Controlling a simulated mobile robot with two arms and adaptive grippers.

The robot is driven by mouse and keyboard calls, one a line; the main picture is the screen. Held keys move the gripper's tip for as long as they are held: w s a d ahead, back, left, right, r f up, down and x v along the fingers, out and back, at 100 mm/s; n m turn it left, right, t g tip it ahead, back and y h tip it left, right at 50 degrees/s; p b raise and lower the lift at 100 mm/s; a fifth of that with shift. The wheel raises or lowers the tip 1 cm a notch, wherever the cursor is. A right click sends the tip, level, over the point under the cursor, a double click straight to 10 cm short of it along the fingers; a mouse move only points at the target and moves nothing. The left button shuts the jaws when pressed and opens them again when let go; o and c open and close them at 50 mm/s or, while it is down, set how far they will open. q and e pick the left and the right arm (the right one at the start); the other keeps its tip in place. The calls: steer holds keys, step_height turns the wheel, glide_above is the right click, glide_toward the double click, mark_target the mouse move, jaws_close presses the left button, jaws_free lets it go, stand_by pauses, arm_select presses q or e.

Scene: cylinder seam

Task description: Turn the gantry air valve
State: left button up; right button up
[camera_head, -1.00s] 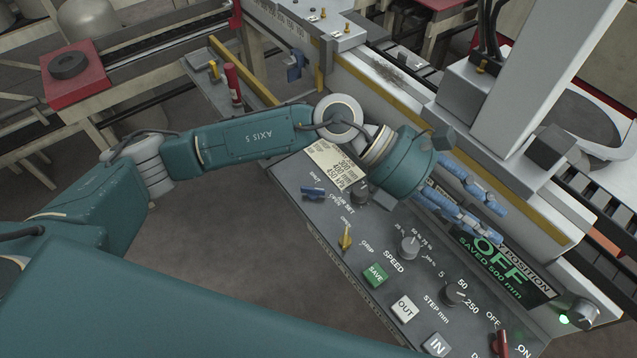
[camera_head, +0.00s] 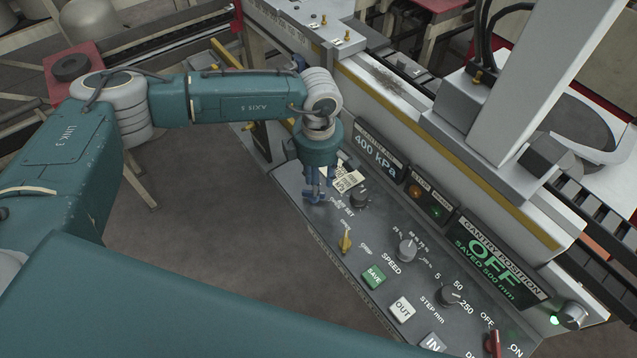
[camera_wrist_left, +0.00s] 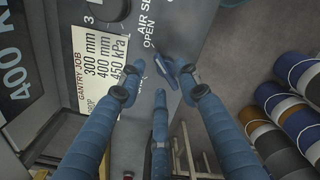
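The gantry air valve is a small blue lever (camera_wrist_left: 181,80) on the sloping grey panel, beside the word OPEN in the left wrist view. In the head view my left gripper (camera_head: 318,194) hangs over that spot, pointing down, and mostly hides the lever. In the wrist view the blue fingers of my left gripper (camera_wrist_left: 160,96) are spread apart. The lever lies between them, close to the right finger's tip; whether they touch is unclear. The gantry air display (camera_head: 377,151) reads 400 kPa. My right gripper is not in view.
The panel also carries a yellow grip lever (camera_head: 345,241), a speed knob (camera_head: 407,249), a green SAVE button (camera_head: 374,276) and a dark air set knob (camera_head: 360,199). A job card (camera_wrist_left: 100,66) lies beside the valve. Drums (camera_wrist_left: 290,115) stand on the floor beyond the panel edge.

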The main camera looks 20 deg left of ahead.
arm_select(q)
step_height(320, 180, down, 2)
steer(key=shift+f, duration=0.4)
steer(key=shift+d, duration=0.1)
jaws_close()
